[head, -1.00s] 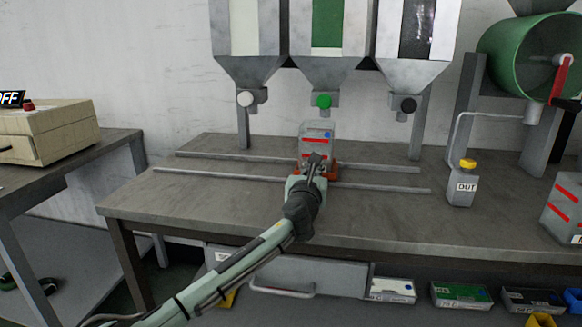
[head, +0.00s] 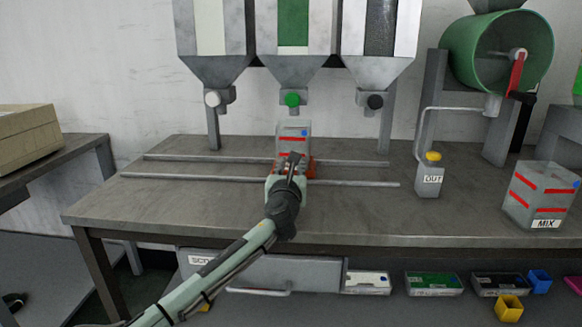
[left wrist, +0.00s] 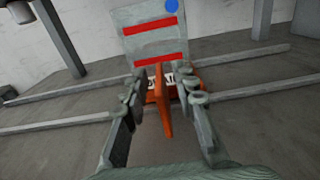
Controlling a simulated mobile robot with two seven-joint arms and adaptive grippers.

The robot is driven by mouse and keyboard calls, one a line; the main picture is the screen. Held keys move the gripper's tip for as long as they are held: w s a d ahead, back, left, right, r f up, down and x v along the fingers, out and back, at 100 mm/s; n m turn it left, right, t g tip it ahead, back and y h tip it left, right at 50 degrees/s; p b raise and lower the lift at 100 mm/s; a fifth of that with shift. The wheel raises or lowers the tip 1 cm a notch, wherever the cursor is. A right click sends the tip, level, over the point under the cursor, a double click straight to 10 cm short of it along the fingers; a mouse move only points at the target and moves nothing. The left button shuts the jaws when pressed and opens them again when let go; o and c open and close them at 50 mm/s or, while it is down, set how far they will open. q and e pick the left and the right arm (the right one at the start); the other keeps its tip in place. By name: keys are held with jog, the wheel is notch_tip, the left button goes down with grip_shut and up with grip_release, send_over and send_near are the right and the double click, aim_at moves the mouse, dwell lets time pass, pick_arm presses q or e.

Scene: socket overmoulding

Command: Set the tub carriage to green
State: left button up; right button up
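The clear tub (head: 293,138) with red stripes and a blue dot sits upright on the orange carriage (head: 311,167) on the rails. In the head view it is roughly below the middle hopper's green knob (head: 292,99). My left gripper (head: 292,160) is at the carriage's front. In the left wrist view the tub (left wrist: 150,40) stands ahead, and the carriage's upright orange handle (left wrist: 163,108) lies between my left gripper's fingers (left wrist: 162,92). The fingers are apart, with gaps beside the handle. A label behind it is partly hidden. My right gripper is not in view.
Two rails (head: 345,183) run along the bench (head: 190,205). A white knob (head: 212,99) and a black knob (head: 375,101) flank the green one. An OUT bottle (head: 429,178), a MIX tub (head: 540,195) and a green drum (head: 490,55) are at the right.

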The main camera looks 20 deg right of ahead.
pick_arm(q)
jog(key=shift+s, duration=0.1)
jog(key=v, duration=1.2)
